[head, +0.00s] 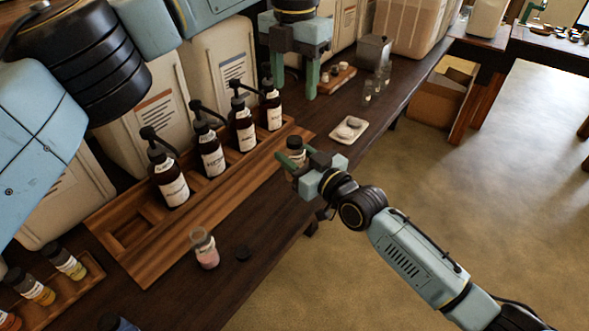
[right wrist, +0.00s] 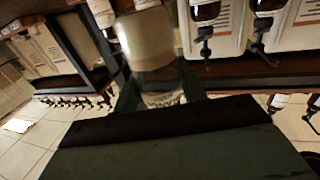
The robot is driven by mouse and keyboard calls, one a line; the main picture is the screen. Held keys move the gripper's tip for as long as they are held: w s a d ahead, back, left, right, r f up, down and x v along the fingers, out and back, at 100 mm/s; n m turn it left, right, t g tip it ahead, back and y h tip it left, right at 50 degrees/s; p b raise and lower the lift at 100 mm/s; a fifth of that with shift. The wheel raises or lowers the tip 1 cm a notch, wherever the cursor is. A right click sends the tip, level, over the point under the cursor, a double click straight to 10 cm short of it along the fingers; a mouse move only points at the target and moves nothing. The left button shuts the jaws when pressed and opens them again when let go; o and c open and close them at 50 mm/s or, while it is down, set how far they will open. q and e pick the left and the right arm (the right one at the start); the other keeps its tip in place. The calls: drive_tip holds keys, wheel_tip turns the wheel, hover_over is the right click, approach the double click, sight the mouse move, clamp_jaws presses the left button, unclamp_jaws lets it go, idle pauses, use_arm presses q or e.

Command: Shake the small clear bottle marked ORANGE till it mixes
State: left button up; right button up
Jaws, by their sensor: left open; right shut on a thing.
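My right gripper (head: 288,163) is shut on a small bottle (head: 296,146) and holds it near the front edge of the wooden rack. The bottle has a dark cap and a pale label, too small to read. It also shows between the fingers in the right wrist view (right wrist: 148,40), where its body looks pale and its lettering is partly hidden. My left gripper (head: 295,78) is open and empty, fingers pointing down, beyond the pump bottles.
A wooden rack (head: 150,262) holds several dark pump bottles (head: 211,160). A white dish (head: 349,131) lies farther back. Small coloured bottles (head: 65,262) stand in a tray at lower left.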

sight(294, 140)
wheel_tip(294, 140, up, 7)
drive_tip(key=p, duration=0.6)
drive_tip(key=shift+f, duration=0.15)
wheel_tip(294, 140, down, 7)
drive_tip(key=b, duration=0.5)
drive_tip(key=shift+r, duration=0.35)
